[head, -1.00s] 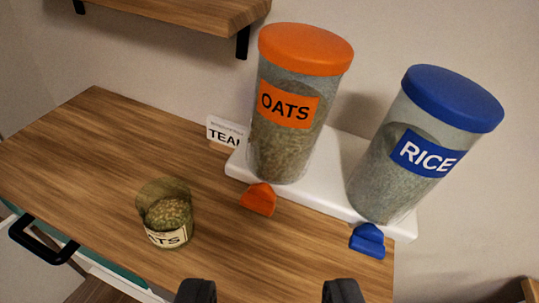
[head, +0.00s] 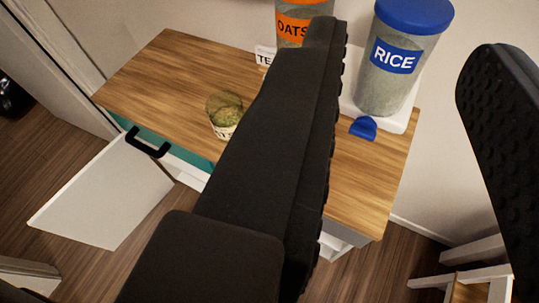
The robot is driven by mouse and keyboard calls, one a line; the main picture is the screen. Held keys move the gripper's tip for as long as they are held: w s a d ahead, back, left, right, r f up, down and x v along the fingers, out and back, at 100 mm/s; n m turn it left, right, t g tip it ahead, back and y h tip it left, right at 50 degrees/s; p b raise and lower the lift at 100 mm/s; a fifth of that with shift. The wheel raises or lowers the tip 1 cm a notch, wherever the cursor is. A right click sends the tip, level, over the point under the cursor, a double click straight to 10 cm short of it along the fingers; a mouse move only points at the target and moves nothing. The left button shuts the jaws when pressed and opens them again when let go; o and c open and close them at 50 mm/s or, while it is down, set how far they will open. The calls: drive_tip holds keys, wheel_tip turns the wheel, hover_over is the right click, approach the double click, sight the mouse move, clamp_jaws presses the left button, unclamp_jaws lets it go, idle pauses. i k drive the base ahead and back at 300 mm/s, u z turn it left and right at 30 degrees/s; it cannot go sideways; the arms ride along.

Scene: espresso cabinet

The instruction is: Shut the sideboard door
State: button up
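The sideboard's wooden top (head: 165,75) runs across the middle of the view. A white door panel (head: 95,200) stands swung out from the sideboard's front at the lower left. A black bar handle (head: 148,143) shows by the teal front strip (head: 190,155), above the panel; I cannot tell which part it is fixed to. My gripper (head: 410,45) is open and empty, its two black, ridged fingers wide apart and very near the camera. The left finger hides the middle of the sideboard and part of its front. No contact with the door shows.
A white-framed piece (head: 475,275) stands at lower right. Bare floor (head: 25,170) lies around the door.

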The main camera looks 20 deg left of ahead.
sight(103, 203)
drive_tip(key=z, duration=0.6)
drive_tip(key=k, duration=2.35)
drive_tip(key=u, duration=0.7)
drive_tip(key=i, duration=1)
drive_tip(key=z, duration=0.05)
